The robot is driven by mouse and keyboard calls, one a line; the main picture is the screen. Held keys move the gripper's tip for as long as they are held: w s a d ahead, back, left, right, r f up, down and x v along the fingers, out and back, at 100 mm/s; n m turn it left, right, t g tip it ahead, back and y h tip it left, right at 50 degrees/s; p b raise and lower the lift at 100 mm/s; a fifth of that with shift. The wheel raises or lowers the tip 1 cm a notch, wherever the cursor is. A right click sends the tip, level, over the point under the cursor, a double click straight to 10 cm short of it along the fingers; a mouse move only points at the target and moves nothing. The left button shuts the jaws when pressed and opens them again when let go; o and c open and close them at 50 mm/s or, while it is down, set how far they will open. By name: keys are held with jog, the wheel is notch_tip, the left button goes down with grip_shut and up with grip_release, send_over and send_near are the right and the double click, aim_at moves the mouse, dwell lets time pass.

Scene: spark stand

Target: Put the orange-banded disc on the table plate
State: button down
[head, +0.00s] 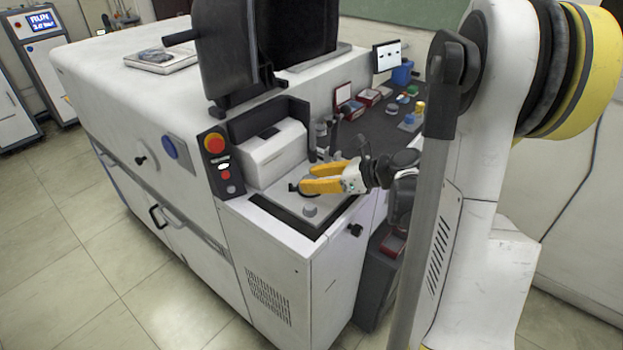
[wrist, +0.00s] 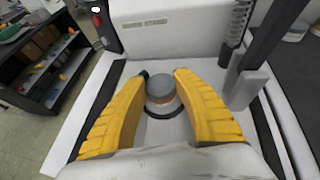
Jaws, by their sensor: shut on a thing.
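The orange-banded disc (wrist: 161,88) shows in the wrist view as a short grey cylinder with an orange band round its side. It sits upright between the yellow fingers of my gripper (wrist: 162,82), which is shut on it. The light table plate (head: 279,199) lies below, with a dark ring mark (wrist: 160,112) just under the disc in the wrist view. I cannot tell whether the disc touches the plate. In the head view my gripper (head: 297,187) is low over the plate, and the disc is hard to make out there.
A white housing (head: 274,153) is behind the plate, and a grey post (wrist: 246,88) rises at right in the wrist view. A dark bench (head: 385,125) with small coloured parts lies beyond. A red-button panel (head: 218,160) is at left.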

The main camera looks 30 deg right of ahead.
jog(key=shift+f, duration=0.1)
jog(key=c, duration=0.9)
grip_release()
jog(key=shift+c, duration=0.2)
jog(key=v, duration=1.2)
